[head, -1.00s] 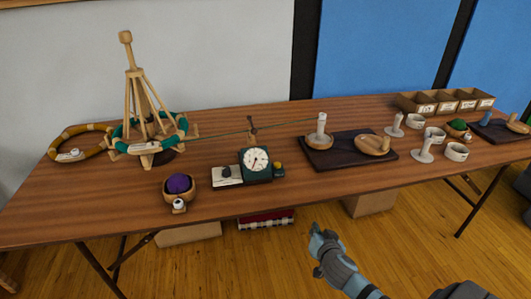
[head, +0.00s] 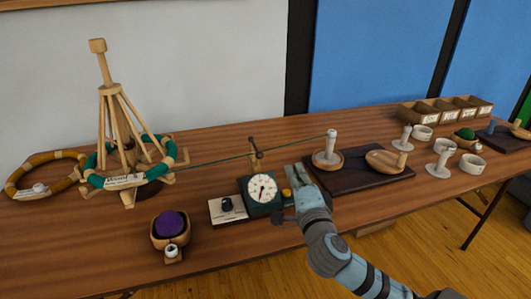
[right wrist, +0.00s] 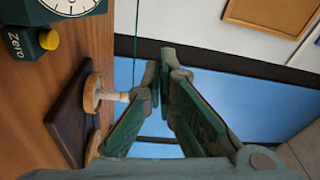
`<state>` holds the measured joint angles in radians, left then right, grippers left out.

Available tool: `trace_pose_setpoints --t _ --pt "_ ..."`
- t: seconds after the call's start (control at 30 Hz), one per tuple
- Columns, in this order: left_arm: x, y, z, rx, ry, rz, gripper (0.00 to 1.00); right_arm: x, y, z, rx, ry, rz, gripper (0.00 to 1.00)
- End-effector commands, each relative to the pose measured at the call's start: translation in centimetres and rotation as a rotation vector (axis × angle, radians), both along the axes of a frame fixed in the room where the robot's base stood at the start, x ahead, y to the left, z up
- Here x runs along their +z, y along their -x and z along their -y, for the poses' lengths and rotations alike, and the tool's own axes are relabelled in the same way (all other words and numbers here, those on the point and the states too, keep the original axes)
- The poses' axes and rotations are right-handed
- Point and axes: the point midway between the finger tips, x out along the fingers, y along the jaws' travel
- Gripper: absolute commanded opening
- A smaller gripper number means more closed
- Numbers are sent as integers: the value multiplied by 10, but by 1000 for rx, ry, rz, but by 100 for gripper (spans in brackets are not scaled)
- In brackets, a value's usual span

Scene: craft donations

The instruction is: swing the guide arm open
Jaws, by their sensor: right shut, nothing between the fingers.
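The guide arm (head: 255,150) looks like a small dark post with a crossbar, standing behind the dial counter (head: 263,192). The green yarn (head: 235,158) runs past it from the teal skein (head: 100,170) on the wooden swift (head: 122,130) to the white spindle (head: 331,148). My right gripper (head: 297,178) is shut and empty, over the table just right of the counter and to the right of the guide arm. Its fingers (right wrist: 163,70) show in the right wrist view, with the yarn (right wrist: 136,35) and spindle (right wrist: 112,96) beyond them. My left gripper is out of view.
A dark tray (head: 362,186) holds the spindle and a wooden dish (head: 388,160) close to my right gripper. A yellow button (head: 286,193) is beside the counter. A bowl with a purple ball (head: 169,226) stands near the front edge. White cups (head: 471,165) and bins (head: 445,113) are farther right.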

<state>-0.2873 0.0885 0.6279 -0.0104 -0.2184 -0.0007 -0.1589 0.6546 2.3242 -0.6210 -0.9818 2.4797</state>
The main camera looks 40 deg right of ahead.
Motion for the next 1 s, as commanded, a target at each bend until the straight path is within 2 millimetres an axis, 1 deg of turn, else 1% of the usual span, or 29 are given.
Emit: trace_pose_setpoints --t 0.17,0.27,0.5,0.6,0.7,0.83,1.0 --pt "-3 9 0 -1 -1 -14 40 2 -22 11 -2 0 3 0" --pt "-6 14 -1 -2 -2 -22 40 3 -41 21 -3 1 2 0" --pt "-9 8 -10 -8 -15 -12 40 5 -87 45 -2 -2 0 0" --pt "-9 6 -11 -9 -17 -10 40 1 -89 25 2 -5 0 0" --pt "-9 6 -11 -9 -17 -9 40 -1 -91 13 2 -4 -1 0" --pt "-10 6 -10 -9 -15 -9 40 -2 -91 5 1 0 -1 0" --pt "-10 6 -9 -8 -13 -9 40 -3 -91 4 1 1 -2 0"
